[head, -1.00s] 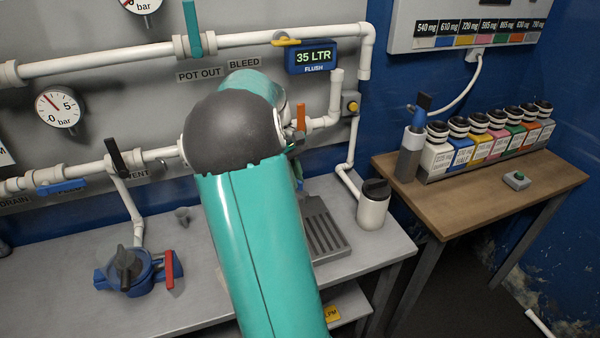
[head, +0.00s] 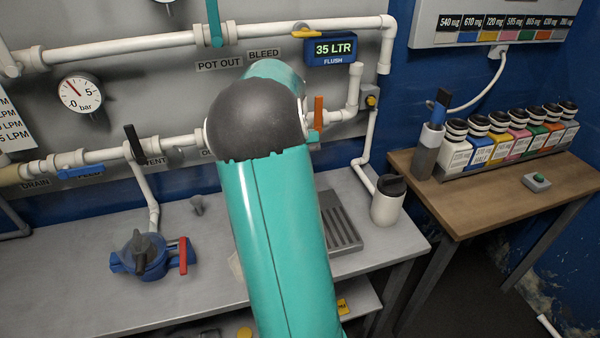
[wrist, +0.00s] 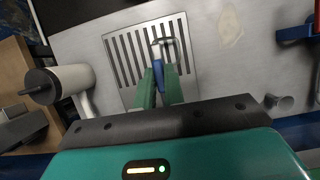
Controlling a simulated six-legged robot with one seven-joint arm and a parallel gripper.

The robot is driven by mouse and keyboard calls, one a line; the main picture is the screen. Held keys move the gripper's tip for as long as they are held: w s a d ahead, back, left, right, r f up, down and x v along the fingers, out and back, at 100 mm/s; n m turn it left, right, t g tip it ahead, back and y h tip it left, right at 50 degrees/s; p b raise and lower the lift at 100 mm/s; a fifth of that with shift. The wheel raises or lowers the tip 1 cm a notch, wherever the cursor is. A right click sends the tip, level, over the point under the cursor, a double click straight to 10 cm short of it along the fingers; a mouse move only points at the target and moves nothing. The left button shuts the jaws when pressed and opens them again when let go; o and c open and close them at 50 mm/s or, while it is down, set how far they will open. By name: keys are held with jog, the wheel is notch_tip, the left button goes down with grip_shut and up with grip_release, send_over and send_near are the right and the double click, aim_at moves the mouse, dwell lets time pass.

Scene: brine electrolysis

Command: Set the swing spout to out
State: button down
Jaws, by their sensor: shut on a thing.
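In the wrist view, the two green fingers of my gripper (wrist: 159,90) are closed around a slim blue piece (wrist: 158,72). It appears to be the handle of the swing spout, whose pale curved pipe end (wrist: 167,42) shows just beyond the fingertips. The spout end lies over the slotted drain grille (wrist: 125,62) in this view. The rest of the spout is hidden by the gripper. In the head view, my arm covers the gripper and the spout; the drain grille (head: 343,222) shows to the right of the arm.
An orange lever (head: 318,112) is on the pipe close to my arm. A blue valve unit (head: 145,255) and small grey cup (head: 197,204) are on the bench at left. Bottles (head: 512,138) stand on the wooden table.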

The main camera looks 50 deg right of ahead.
jog(key=c, duration=1.5)
grip_release()
jog(key=shift+r, duration=0.1)
jog(key=v, duration=0.6)
jog(key=shift+w+d+r, duration=0.15)
jog(key=shift+w+r, duration=0.1)
jog(key=shift+r, duration=0.4)
